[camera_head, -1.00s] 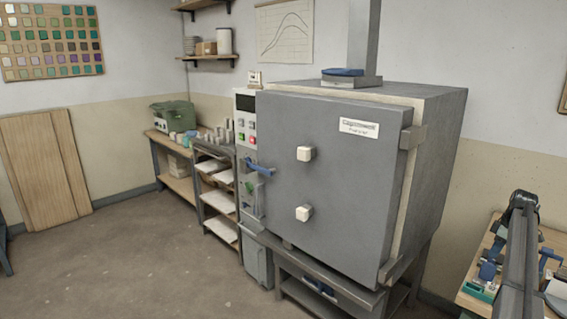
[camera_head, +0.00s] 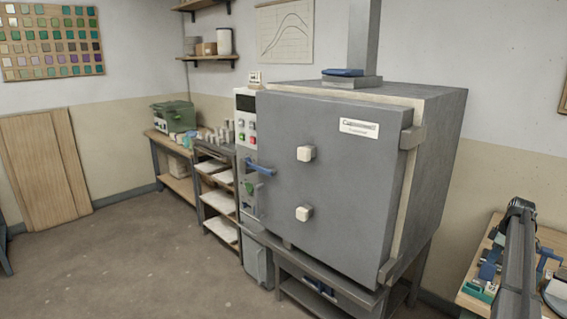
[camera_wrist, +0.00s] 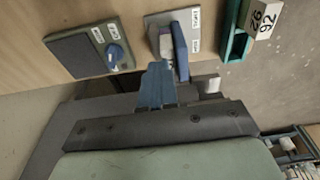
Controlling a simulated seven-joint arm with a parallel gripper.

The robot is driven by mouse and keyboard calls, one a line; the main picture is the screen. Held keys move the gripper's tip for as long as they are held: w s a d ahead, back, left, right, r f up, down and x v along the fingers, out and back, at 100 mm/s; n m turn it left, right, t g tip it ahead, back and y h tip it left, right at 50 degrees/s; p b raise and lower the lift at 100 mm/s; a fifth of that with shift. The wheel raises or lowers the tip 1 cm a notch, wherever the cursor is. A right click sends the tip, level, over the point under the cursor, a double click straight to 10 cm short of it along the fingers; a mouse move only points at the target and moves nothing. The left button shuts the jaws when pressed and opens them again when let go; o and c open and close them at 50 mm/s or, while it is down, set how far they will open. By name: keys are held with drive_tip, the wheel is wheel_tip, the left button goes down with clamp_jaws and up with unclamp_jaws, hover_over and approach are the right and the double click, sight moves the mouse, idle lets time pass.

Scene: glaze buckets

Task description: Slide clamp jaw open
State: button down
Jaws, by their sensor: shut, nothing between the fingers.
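In the wrist view, a pale grey plate (camera_wrist: 195,20) with small labels lies on the wooden bench top. A blue upright jaw (camera_wrist: 180,50) stands on it, with a light purple block to its left; this looks like the clamp. My gripper (camera_wrist: 158,68) shows as blue fingers, shut and empty. Their tips are close to the near end of the blue jaw, slightly left of it. I cannot tell whether they touch.
A dark panel (camera_wrist: 85,52) with a blue knob (camera_wrist: 115,50) is left of the clamp. A teal tray (camera_wrist: 236,42) and a white numbered block (camera_wrist: 263,18) are to its right, at the bench edge. A large grey kiln (camera_head: 330,180) stands left of the bench.

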drive_tip(key=shift+s+a+f, duration=0.2)
drive_tip(key=shift+f, duration=0.3)
drive_tip(key=shift+s+a, duration=0.25)
wheel_tip(320, 180, up, 7)
drive_tip(key=shift+w+d+r, duration=0.15)
drive_tip(key=shift+w+d, duration=0.25)
idle(0.4)
